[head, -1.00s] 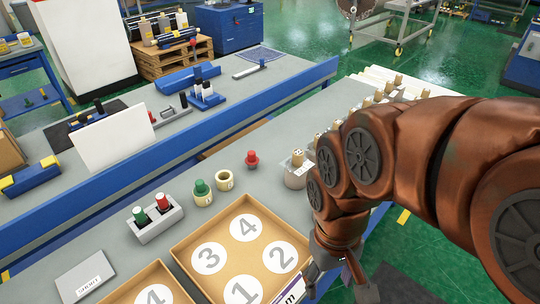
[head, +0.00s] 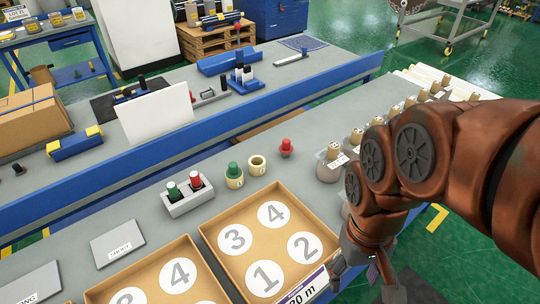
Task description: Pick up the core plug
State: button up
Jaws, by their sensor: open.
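Several knobbed plugs are in the head view. A red plug (head: 286,147) stands alone on the grey bench. A green plug (head: 233,169) sits in a cream ring-shaped core (head: 235,183). Beside it is an empty cream core (head: 257,165) with an open hole. A grey block (head: 188,204) holds a green-and-white piece (head: 173,190) and a red-and-white piece (head: 195,181). I cannot tell which of these is the core plug. My gripper (head: 372,270) is at the lower right, pointing down, right of the numbered tray and apart from the plugs. It is open; its fingers are partly hidden.
A cardboard tray (head: 205,228) with numbered circles lies at the front, a second tray (head: 192,243) to its left. Several wrapped rolls stand along the bench's right side, partly behind my arm. A blue rail (head: 150,150) runs behind. Bare bench lies between block and rail.

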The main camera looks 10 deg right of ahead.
aim_at(286, 147)
jog(key=u, duration=3.4)
jog(key=k, duration=1.15)
jog(key=z, duration=1.55)
jog(key=i, duration=0.5)
jog(key=u, duration=0.1)
